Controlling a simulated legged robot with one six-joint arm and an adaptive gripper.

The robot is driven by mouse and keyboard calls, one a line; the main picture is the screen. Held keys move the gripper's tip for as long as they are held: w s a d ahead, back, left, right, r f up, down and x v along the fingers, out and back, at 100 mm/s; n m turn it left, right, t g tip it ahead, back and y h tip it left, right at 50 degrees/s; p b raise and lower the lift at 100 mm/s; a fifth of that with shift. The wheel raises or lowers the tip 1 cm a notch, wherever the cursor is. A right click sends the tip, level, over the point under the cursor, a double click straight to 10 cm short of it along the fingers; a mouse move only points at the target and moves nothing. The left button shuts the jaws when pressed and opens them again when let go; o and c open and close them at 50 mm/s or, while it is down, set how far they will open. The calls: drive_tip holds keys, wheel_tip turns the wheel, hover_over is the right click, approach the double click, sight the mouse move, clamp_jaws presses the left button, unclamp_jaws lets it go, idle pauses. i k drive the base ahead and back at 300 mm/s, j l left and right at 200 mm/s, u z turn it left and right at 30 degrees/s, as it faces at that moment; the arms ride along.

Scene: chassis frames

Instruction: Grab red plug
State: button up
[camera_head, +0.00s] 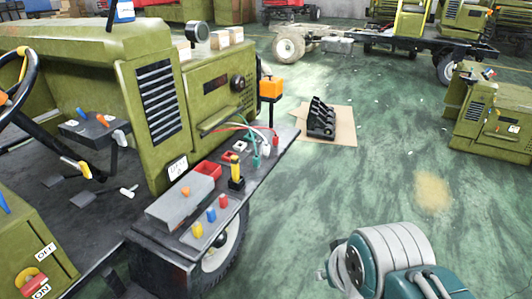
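Thin red, green and white cables (246,127) come off the green vehicle's side and end in small plugs at the edge of its dark side ledge (272,163). A small red end (276,138) shows at the far right of this bundle and looks like the red plug. It is too small to tell its exact shape. Green and white ends lie just left of and below it. My arm (390,262) is at the bottom right, well apart from the ledge. My gripper cannot be made out.
The ledge also carries a red open box (208,169), a yellow lever (236,172) and a grey box (180,207) beside yellow, blue and red knobs (223,201). A black rack (321,118) stands on cardboard (343,126) on the floor. The green floor (350,185) between is clear.

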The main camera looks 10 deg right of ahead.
sight(275, 138)
drive_tip(key=i+l+z, duration=0.2)
drive_tip(key=i, duration=1.1)
drive_tip(key=i+l+z, duration=0.2)
drive_tip(key=i, duration=1.1)
